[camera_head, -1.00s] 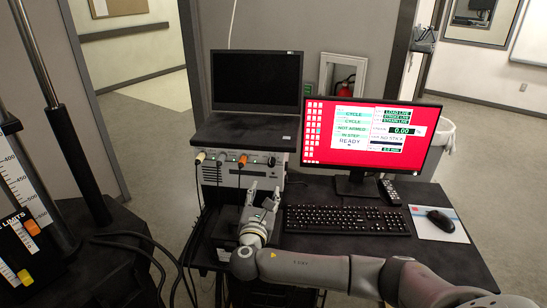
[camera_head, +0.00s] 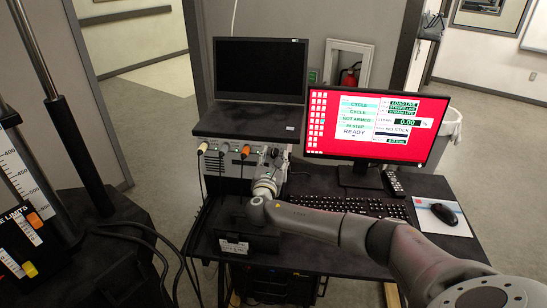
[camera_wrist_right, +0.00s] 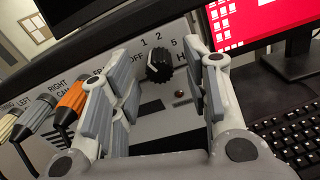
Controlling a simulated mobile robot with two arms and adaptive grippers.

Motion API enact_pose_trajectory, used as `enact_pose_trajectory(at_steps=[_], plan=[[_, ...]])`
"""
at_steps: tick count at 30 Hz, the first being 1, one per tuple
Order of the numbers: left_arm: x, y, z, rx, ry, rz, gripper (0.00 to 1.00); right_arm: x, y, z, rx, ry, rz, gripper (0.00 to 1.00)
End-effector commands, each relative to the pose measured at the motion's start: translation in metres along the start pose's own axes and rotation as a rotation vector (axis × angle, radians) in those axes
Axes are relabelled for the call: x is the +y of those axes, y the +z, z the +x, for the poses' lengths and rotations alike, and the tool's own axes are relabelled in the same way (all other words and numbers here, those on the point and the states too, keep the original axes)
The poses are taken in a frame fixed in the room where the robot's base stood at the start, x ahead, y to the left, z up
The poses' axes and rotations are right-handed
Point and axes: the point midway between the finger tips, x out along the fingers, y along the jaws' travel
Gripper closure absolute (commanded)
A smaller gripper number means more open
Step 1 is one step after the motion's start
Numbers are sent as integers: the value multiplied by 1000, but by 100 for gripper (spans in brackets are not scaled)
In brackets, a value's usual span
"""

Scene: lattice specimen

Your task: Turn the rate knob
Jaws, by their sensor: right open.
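The black ribbed rate knob (camera_wrist_right: 159,66) sits on the grey panel of the instrument box (camera_head: 228,165). Labels around it read OFF, 1, 2, 5 and a partly hidden H. My right gripper (camera_wrist_right: 165,78) is open in front of the panel, with one finger on each side of the knob in the wrist view. I cannot tell whether a finger touches it. The right gripper also shows small in the head view (camera_head: 272,174), close to the right part of the panel. My left gripper is out of view.
Plugs in cream, grey and orange (camera_wrist_right: 71,100) stick out left of the knob, near the left finger. The red-screened monitor (camera_head: 376,127), keyboard (camera_head: 350,206) and mouse (camera_head: 444,213) are to the right on the black desk.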

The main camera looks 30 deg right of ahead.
Motion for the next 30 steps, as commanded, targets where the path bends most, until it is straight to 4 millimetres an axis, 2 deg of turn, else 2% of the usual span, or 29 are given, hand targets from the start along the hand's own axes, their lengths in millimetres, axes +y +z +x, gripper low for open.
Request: enact_pose_trajectory(at_steps=[11,14,21,30], plan=[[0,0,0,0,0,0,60,0,0,5,0,0,0,57],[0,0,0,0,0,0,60,0,0,5,0,0,0,67],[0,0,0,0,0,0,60,0,0,5,0,0,0,98],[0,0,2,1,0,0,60,0,-1,5,0,0,28,100]])
